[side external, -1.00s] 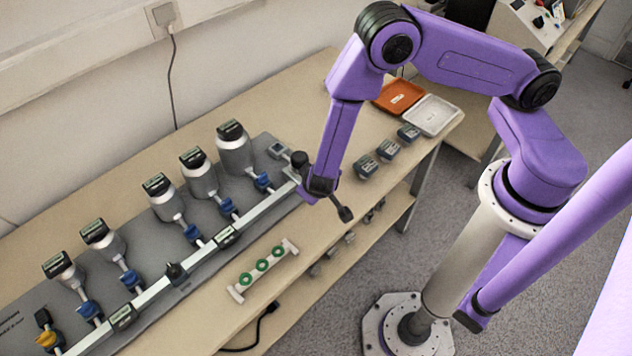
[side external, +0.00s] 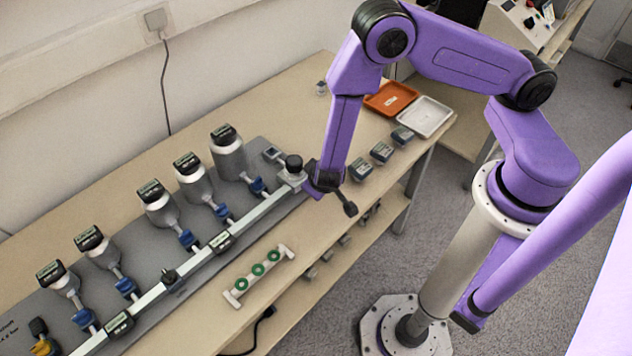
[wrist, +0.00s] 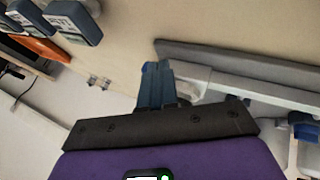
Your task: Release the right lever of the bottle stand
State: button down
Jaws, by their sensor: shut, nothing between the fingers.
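The bottle stand is a grey plate (side external: 140,262) holding several grey bottles with dark caps and blue fittings. A pale rail (side external: 200,258) runs along its front edge. At the rail's right end stands a dark round knob on a pale block (side external: 292,172); I cannot tell whether this is the right lever. My gripper (side external: 312,184) is right beside this end. In the wrist view my blue-grey fingers (wrist: 153,84) are together with nothing between them. A pale end part (wrist: 192,84) shows just behind and right of them; I cannot tell whether they touch it.
A white holder with green rings (side external: 258,270) lies in front of the stand. Several dark-topped blocks (side external: 381,152), an orange tray (side external: 391,97) and a white tray (side external: 424,117) are to the right. The table between stand and trays is partly clear.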

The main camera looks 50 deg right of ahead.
jog(key=shift+w+d, duration=0.3)
jog(key=shift+d, duration=0.5)
jog(key=shift+w+d, duration=0.25)
jog(key=shift+d, duration=0.55)
jog(key=shift+w+d, duration=1)
jog(key=shift+d, duration=0.1)
jog(key=shift+w+d+n+t+y, duration=0.45)
jog(key=shift+w+n, duration=0.2)
jog(key=shift+n, duration=0.35)
jog(key=shift+w+n+y, duration=0.25)
jog(key=shift+n, duration=0.15)
jog(key=shift+w, duration=0.15)
jog(key=s, duration=0.5)
jog(key=shift+d, duration=0.1)
jog(key=s+d+r, duration=0.3)
jog(key=s+r, duration=0.1)
jog(key=r, duration=0.4)
jog(key=shift+d, duration=0.4)
jog(key=shift+s, duration=0.1)
